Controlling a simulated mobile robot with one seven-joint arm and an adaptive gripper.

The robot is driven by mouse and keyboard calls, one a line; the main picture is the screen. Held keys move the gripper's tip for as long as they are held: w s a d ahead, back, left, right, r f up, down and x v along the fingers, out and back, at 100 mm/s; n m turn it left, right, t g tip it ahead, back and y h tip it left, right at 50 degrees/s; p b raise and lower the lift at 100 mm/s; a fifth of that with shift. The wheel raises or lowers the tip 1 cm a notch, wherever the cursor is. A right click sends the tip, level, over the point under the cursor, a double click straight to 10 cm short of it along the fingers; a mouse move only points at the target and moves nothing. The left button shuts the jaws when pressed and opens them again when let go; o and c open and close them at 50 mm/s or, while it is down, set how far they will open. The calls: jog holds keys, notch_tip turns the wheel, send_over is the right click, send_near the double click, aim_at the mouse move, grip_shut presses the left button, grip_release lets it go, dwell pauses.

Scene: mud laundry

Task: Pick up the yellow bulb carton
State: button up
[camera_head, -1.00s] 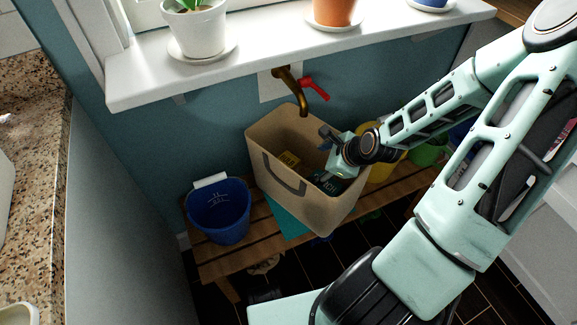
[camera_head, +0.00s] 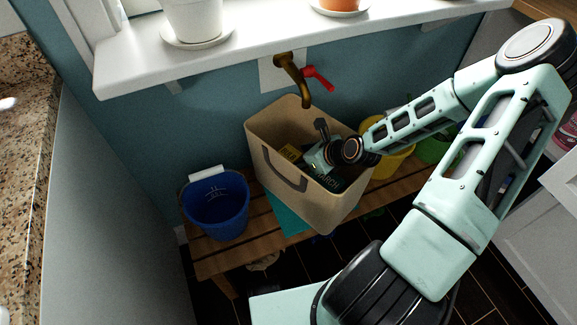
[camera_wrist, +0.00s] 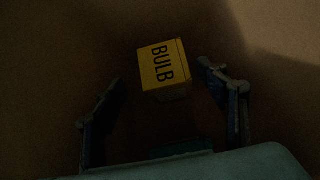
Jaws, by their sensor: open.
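The yellow bulb carton (camera_wrist: 164,66) shows in the wrist view with "BULB" printed on its top face. My gripper (camera_wrist: 160,85) is open, with one finger on each side and the carton between and just beyond the fingertips. I see no contact.
The bin stands on a slatted wooden bench (camera_head: 222,258). A blue bucket (camera_head: 218,205) stands at its left, and a yellow bucket (camera_head: 393,163) at its right. A brass tap (camera_head: 292,76) with a red handle hangs above the bin's rear.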

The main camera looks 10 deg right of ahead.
aim_at(291, 156)
jog(key=shift+w+d+b+x, duration=0.15)
jog(key=shift+b+x, duration=0.55)
jog(key=shift+x, duration=0.6)
jog(key=shift+w+d+b+x, duration=0.15)
jog(key=shift+b+x, duration=0.5)
jog(key=shift+x, duration=0.7)
jog(key=shift+s, duration=0.1)
jog(key=shift+r, duration=0.1)
jog(key=c, duration=1.2)
jog(key=shift+c, duration=0.2)
